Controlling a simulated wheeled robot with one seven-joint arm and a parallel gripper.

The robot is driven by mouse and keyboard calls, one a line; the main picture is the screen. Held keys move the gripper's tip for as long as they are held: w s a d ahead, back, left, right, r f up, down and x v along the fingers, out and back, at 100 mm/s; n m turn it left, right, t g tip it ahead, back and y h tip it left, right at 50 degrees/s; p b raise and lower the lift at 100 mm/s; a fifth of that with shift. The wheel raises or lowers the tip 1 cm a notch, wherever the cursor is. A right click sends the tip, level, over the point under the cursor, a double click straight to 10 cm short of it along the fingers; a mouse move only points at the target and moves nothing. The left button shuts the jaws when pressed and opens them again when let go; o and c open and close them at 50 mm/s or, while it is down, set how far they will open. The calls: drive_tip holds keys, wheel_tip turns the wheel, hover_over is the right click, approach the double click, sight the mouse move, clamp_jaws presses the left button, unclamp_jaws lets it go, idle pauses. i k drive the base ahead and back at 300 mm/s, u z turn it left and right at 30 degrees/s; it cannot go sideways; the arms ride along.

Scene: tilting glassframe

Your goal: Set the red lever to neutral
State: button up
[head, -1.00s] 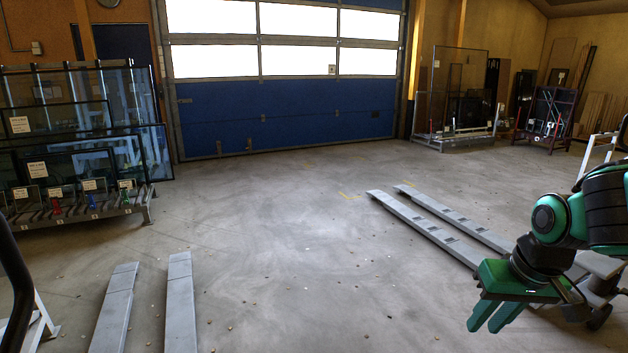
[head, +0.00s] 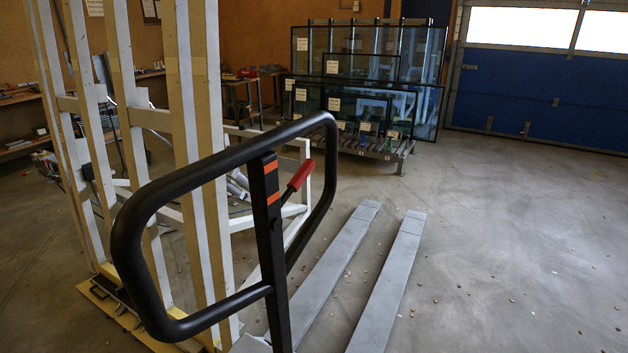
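The red lever (head: 300,175) shows in the head view, left of the middle. It sticks up and to the right from the black upright post of a black loop handle (head: 150,200). The post has orange-red bands near its top. Two grey forks (head: 388,285) reach away along the floor beyond the handle. The lever's lower end is partly hidden by the post. My gripper is not in this view.
A frame of tall pale uprights on a yellow base (head: 183,110) stands close at the left. A rack of dark glass panes (head: 405,150) stands behind. A blue door (head: 545,110) closes the back right. The concrete floor (head: 530,260) at right is open.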

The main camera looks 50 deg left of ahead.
sight(306, 167)
drive_tip(key=u, duration=1.9)
